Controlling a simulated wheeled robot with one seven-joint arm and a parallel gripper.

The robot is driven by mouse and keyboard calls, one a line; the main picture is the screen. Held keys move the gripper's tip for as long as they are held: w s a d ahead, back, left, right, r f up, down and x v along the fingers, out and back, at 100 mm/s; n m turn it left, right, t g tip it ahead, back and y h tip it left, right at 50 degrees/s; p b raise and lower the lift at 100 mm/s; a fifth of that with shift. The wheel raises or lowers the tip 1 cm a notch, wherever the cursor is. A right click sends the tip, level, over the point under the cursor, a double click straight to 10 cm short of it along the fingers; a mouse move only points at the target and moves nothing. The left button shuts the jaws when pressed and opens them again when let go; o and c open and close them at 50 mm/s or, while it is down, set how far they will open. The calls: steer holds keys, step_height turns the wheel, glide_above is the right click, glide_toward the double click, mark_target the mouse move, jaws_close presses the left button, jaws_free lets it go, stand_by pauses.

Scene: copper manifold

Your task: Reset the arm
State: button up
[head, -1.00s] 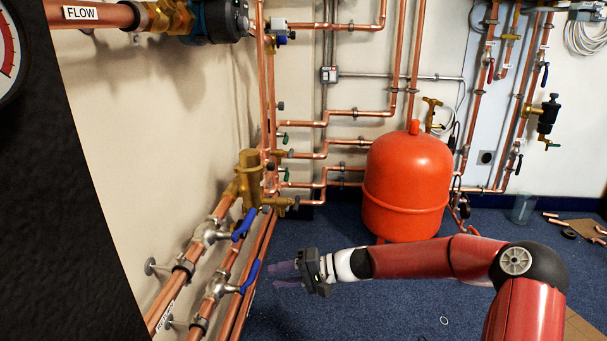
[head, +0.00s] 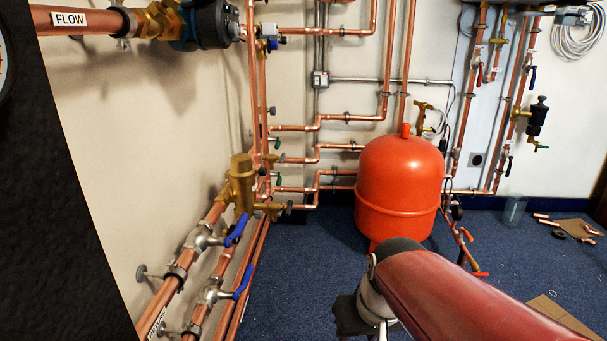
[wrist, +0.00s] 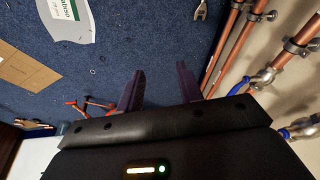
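My red arm (head: 440,295) reaches in from the lower right in the head view, with its dark rounded joint in front of the foot of the red tank (head: 400,185). My gripper is mostly hidden or cut off at the bottom edge there. In the wrist view, my gripper (wrist: 160,82) shows two purple fingers set well apart, with only blue carpet between them. It is open and empty, and no fingertip visibly touches anything.
Copper pipes with blue-handled valves (head: 244,282) run along the left wall. They show at right in the wrist view (wrist: 262,78). A wrench (wrist: 201,10), a paper sheet (wrist: 68,18) and cardboard (wrist: 22,68) lie on the carpet. Carpet left of the tank (head: 300,250) is clear.

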steer(key=s+d+r+m+t+h, duration=0.1)
steer(key=s+d+r+t, duration=0.1)
steer(key=s+d+r, duration=0.35)
steer(key=w+r+p+v, duration=0.1)
steer(key=w+p+v, duration=0.1)
steer(key=p+v, duration=0.8)
steer(key=shift+s+r+p, duration=0.15)
steer(key=shift+r+p, duration=0.1)
steer(key=shift+p, duration=1)
steer(key=shift+d, duration=0.1)
